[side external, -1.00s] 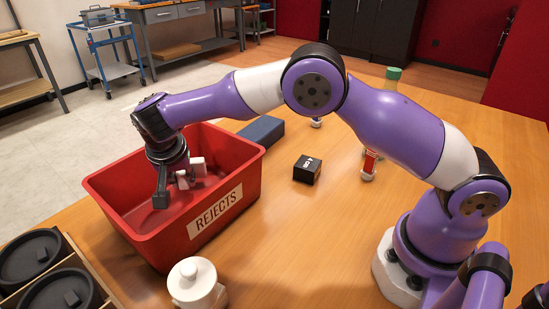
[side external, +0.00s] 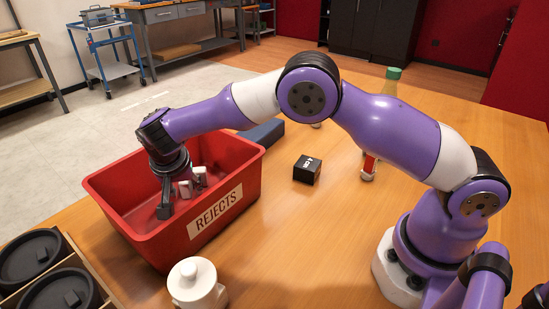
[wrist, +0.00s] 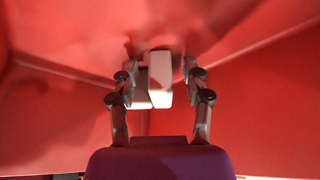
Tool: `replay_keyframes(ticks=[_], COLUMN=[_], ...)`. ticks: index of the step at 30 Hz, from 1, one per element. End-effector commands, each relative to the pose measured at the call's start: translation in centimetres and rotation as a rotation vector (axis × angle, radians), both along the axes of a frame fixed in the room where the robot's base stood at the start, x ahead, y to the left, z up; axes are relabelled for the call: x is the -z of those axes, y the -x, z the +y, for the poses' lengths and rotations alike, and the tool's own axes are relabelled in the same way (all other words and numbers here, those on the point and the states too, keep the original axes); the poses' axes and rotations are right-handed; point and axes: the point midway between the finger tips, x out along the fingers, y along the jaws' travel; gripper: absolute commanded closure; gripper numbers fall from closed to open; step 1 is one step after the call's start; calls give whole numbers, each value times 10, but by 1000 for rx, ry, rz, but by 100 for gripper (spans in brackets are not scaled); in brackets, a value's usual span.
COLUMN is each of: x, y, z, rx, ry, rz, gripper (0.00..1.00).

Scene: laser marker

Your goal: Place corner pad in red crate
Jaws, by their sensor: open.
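The corner pad (wrist: 160,78), a pale white block-like piece, shows between my two fingers in the wrist view. In the side view a white piece (side external: 200,176) shows beside my fingers, inside the red crate (side external: 222,215) labelled REJECTS. My gripper (side external: 176,203) points down into the crate, below its rim, with its fingers apart. In the wrist view my gripper (wrist: 159,70) is open with a finger on either side of the pad. I cannot tell whether the pad touches a finger or rests on the crate floor.
A white lidded pot (side external: 195,286) stands in front of the crate. A small black box (side external: 307,169) sits to its right, and a blue block (side external: 262,134) lies behind it. Black round parts (side external: 58,290) sit in a wooden tray at lower left.

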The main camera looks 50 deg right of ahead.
Motion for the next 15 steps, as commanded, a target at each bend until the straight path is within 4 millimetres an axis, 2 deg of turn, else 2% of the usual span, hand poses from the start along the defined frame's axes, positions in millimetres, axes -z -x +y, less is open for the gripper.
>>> replay_keyframes(ticks=[5, 15], x=[-19, -92], y=[4, 26], z=[5, 27], rx=[-2, 0], ry=[-2, -3], rz=[-5, -5], gripper=[45, 45])
